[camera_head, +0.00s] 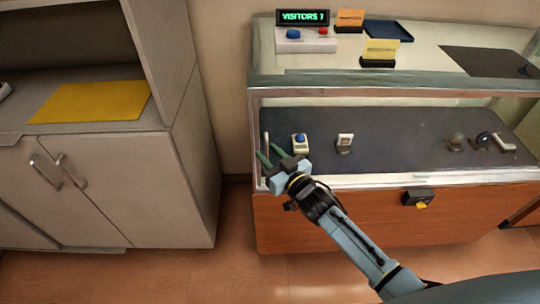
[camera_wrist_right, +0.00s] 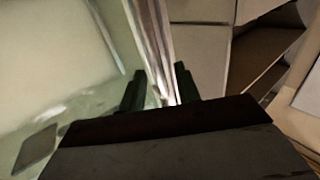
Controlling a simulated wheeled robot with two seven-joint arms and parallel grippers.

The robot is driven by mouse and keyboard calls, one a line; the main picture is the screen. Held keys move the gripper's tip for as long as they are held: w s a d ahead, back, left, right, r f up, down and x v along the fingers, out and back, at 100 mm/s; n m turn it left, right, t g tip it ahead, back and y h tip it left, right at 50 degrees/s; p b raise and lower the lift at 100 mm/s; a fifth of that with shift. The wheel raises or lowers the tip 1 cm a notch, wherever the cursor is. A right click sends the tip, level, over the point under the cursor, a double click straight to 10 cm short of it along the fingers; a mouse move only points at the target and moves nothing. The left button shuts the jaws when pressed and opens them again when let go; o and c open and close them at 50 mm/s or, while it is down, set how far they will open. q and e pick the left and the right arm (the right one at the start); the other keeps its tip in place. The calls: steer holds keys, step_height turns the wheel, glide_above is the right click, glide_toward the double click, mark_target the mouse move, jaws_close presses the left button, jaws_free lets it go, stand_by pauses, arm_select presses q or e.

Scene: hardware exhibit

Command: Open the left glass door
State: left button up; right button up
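The left glass door (camera_head: 300,160) is the left part of the display case's clear front; I see the exhibits through it and cannot make out where its panel ends. A slim upright pale handle (camera_head: 266,143) stands near the case's left edge. My right gripper (camera_head: 269,155) is at this left edge, just by the handle. In the right wrist view its two dark fingers (camera_wrist_right: 160,92) stand apart, with an upright shiny metal strip (camera_wrist_right: 155,45) between or just beyond them. I cannot tell whether they touch it. My left gripper is out of view.
Several small exhibits stand on the dark mat (camera_head: 390,135) inside the case. A lock box (camera_head: 418,198) hangs on the wooden front at right. A visitor counter (camera_head: 303,18) and cards are on top. A grey cabinet (camera_head: 190,150) stands to the left, with a floor gap between.

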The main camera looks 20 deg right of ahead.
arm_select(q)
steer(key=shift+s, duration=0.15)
arm_select(e)
steer(key=shift+c, duration=0.4)
jaws_close()
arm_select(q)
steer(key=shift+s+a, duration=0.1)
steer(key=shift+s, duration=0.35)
